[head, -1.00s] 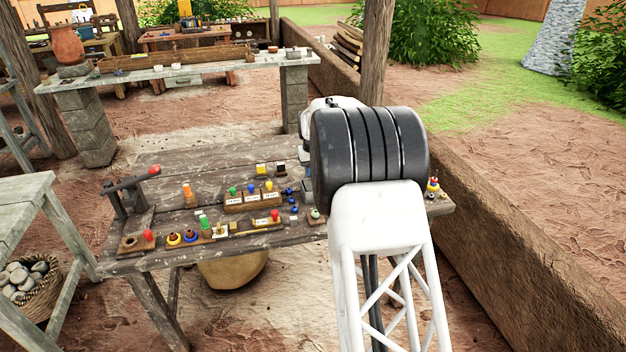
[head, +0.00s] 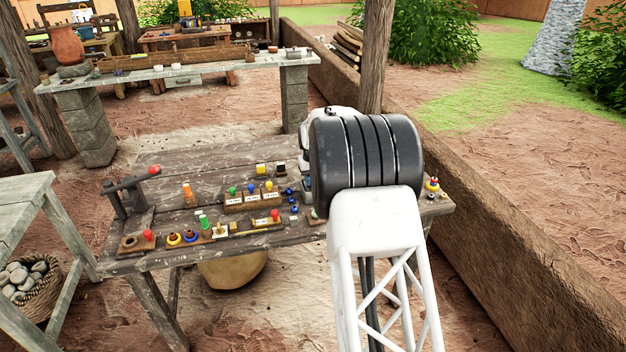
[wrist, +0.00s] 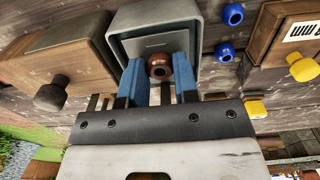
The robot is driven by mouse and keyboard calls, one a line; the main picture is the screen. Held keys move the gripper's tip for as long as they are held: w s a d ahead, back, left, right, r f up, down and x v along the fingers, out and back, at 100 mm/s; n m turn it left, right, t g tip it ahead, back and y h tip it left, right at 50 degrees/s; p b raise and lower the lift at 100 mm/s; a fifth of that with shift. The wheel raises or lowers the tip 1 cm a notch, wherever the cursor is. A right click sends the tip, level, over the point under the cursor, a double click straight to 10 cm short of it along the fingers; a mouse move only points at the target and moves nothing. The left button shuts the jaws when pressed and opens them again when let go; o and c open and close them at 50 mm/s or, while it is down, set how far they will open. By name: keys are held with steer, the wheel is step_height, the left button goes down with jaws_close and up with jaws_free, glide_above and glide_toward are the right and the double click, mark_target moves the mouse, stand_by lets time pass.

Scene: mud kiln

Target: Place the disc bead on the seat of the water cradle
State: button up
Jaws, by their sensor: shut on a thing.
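In the wrist view, my gripper (wrist: 159,68) has its two blue fingers closed on a dark reddish-brown bead with a hole (wrist: 159,66), which I take to be the disc bead. The bead is in front of the open side of a grey box-shaped holder with raised walls (wrist: 190,38), probably the water cradle. The fingertips overlap the holder's opening in this view. I cannot tell whether the bead touches the seat inside. In the head view, my own arm hides the gripper's fingers and the bead.
In the wrist view, a wooden block with a dark knob (wrist: 50,97) stands left of the holder. Two blue beads (wrist: 233,14) (wrist: 225,52) lie to its right, beside a labelled wooden block (wrist: 285,35). In the head view, several coloured pieces crowd the wooden table (head: 165,165); its back left is clearer.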

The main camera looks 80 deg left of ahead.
steer(key=o, duration=0.9)
steer(key=shift+r, duration=0.1)
step_height(320, 180, up, 12)
stand_by(0.3)
stand_by(0.9)
